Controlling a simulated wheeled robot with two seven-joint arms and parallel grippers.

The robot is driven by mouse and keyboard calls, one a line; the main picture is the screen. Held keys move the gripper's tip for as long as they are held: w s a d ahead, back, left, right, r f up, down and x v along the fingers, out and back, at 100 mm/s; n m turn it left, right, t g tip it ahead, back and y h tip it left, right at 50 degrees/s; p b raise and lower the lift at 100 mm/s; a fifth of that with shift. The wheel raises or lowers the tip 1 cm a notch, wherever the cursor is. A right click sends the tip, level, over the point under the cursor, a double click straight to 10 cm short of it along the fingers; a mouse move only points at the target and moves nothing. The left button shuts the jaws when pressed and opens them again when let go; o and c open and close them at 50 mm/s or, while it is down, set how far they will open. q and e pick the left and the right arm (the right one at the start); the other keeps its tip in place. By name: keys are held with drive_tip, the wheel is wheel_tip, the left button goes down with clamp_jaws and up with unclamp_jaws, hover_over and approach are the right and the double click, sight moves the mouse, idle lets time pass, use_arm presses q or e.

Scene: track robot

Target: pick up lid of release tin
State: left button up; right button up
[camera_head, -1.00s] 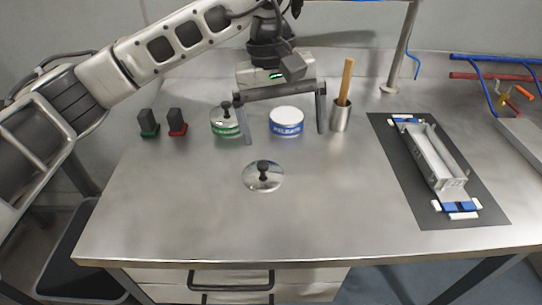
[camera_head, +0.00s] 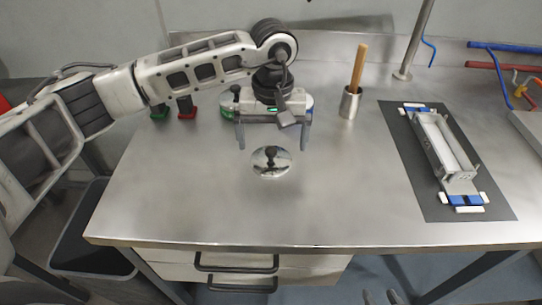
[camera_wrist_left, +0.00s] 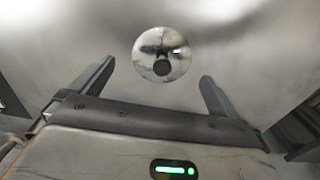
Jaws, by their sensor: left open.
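A round shiny metal lid (camera_head: 271,162) with a dark knob lies on the bare table. It also shows in the left wrist view (camera_wrist_left: 151,63), beyond and between the fingertips. My left gripper (camera_head: 273,147) is open and empty, its fingers on either side above and just behind the lid; in the left wrist view the fingers (camera_wrist_left: 156,73) are spread wide.
A wooden-handled brush or stick (camera_head: 359,68) stands in a metal cup (camera_head: 349,104) at the back. A grey part lies on a dark mat (camera_head: 409,160) at right. The table's front is clear.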

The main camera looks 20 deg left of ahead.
sight(271, 150)
use_arm(q)
drive_tip(key=shift+a+f+p, duration=0.15)
drive_tip(key=shift+f+p, duration=0.15)
drive_tip(key=shift+f, duration=1.65)
drive_tip(key=c, duration=0.9)
drive_tip(key=shift+r, duration=0.1)
